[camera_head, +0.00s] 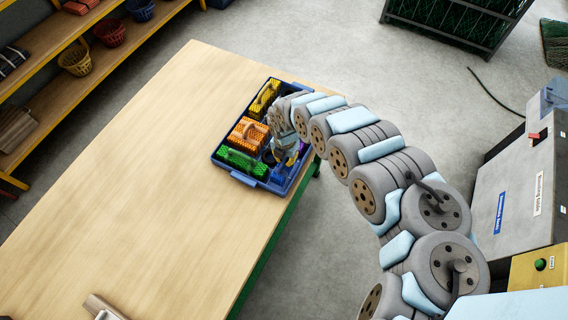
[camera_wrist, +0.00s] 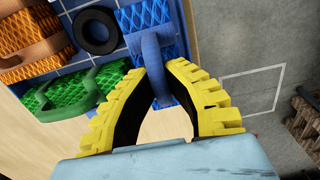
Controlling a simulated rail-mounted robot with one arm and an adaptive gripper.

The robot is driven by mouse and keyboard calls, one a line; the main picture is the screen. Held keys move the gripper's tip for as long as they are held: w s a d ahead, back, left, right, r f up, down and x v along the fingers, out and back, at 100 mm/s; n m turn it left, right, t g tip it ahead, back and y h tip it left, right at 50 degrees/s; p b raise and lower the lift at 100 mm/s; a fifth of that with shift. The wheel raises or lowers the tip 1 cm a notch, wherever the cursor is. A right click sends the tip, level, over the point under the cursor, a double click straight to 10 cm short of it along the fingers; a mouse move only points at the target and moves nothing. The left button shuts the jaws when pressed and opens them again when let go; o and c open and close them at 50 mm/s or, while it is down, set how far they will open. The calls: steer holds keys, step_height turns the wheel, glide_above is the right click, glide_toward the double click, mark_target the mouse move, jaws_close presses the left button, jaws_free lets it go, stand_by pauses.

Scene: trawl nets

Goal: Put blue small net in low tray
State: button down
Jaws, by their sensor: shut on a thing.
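The blue small net (camera_wrist: 147,16) has a blue arched handle and shows at the top middle of the wrist view. My gripper (camera_wrist: 165,68) has its yellow-toothed fingers closed on this handle. In the head view, my gripper (camera_head: 284,155) is low over the right side of a low blue tray (camera_head: 219,160) at the table's edge. The blue net is mostly hidden there by my gripper, with a bit of blue (camera_head: 275,174) showing. In the wrist view the net is over or in the tray; I cannot tell whether it touches the floor.
The tray also holds an orange net (camera_head: 246,133), a green net (camera_head: 240,160) and a yellow net (camera_head: 265,97). A black ring (camera_wrist: 96,31) lies beside the blue net. The wooden table (camera_head: 150,180) is largely clear. Shelves with baskets (camera_head: 75,60) stand at upper left.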

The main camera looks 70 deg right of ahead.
steer(key=shift+w+f, duration=0.35)
steer(key=shift+f, duration=0.35)
steer(key=shift+s+d+f, duration=0.1)
steer(key=shift+f, duration=1.05)
steer(key=shift+f, duration=0.15)
steer(key=c, duration=1.2)
jaws_free()
steer(key=shift+r+p, duration=0.5)
steer(key=shift+r, duration=5.65)
